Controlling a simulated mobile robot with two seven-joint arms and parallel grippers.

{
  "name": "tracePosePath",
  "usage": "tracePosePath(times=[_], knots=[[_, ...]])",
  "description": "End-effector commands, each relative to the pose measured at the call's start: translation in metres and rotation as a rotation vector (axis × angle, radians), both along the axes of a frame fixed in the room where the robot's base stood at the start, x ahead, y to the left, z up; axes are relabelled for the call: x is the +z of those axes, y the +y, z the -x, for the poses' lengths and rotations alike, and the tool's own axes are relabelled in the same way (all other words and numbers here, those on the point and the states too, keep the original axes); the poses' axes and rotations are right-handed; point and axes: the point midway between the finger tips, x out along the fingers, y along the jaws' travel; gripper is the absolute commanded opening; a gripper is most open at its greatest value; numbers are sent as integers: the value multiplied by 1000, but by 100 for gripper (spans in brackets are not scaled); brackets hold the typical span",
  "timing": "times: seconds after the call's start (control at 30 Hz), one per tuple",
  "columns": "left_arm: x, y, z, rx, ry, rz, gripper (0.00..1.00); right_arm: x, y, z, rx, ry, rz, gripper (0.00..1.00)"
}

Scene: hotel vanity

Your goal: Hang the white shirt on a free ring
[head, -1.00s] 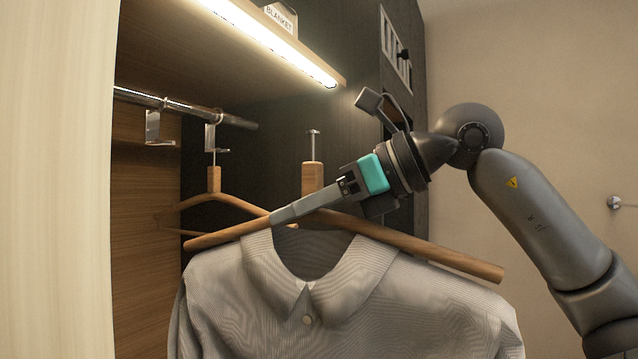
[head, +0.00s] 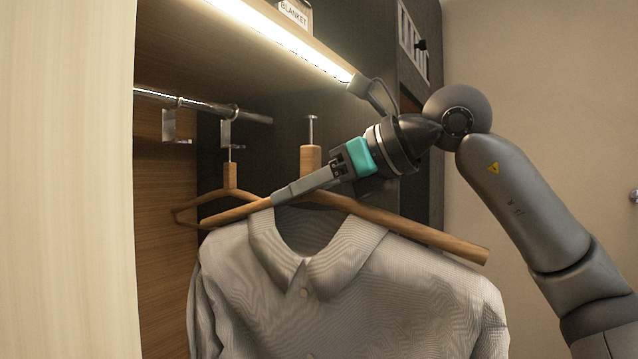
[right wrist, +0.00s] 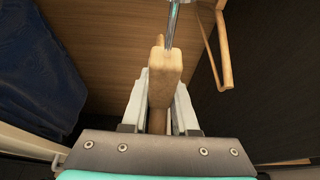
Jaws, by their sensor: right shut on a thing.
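The white shirt (head: 350,290) hangs on a wooden hanger (head: 420,235), tilted down to the right. My right gripper (head: 285,192) is shut on this hanger near its neck; the right wrist view shows the hanger's wooden block (right wrist: 165,78) between the fingers. Its metal pin (head: 311,130) points up and is apart from the rail. Two metal rings with brackets hang on the rail (head: 250,116): the left one (head: 177,125) is empty, the right one (head: 232,128) carries another wooden hanger (head: 231,180). My left gripper is not in view.
A shelf with a lit strip (head: 290,45) runs above the rail. A pale panel (head: 65,180) stands at the left. A dark wall is behind the rail. A dark blue cloth (right wrist: 40,75) shows at left in the right wrist view.

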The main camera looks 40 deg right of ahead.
Motion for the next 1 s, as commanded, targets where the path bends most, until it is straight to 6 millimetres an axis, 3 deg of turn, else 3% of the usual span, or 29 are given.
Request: tracePosePath(times=[1.0], knots=[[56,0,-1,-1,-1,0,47,4,40,-115,1,-2,-3,0]])
